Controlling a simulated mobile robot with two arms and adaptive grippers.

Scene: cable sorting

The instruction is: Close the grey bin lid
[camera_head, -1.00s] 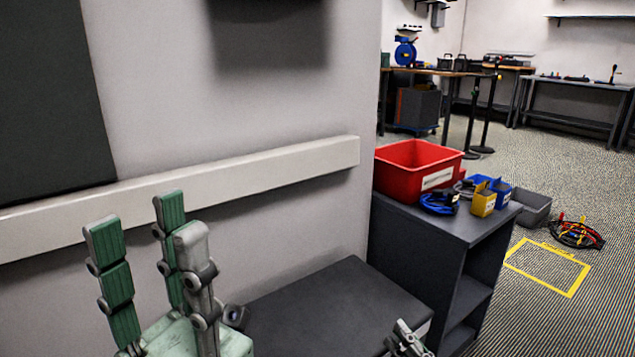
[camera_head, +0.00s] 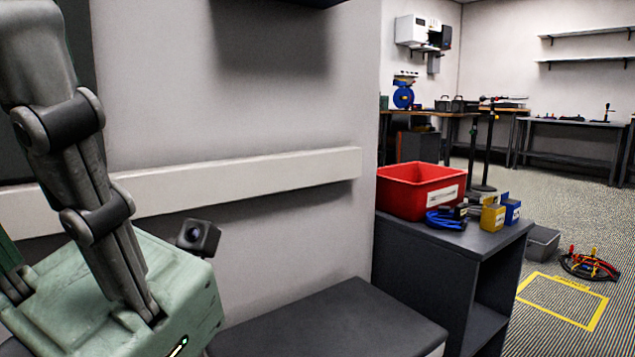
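A dark grey flat top (camera_head: 335,318) with a pale front edge lies low in the middle against the wall; it may be the lid of a bin, but its body is cut off below. It lies flat. My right gripper is not in view. A small grey bin (camera_head: 542,243) stands on the floor at right.
A dark cabinet (camera_head: 425,270) stands right of the flat top, carrying a red bin (camera_head: 405,203), blue cable (camera_head: 444,219) and small yellow and blue boxes (camera_head: 492,216). A yellow floor outline (camera_head: 562,302) and coloured cables (camera_head: 588,264) lie at right. Workbenches stand behind.

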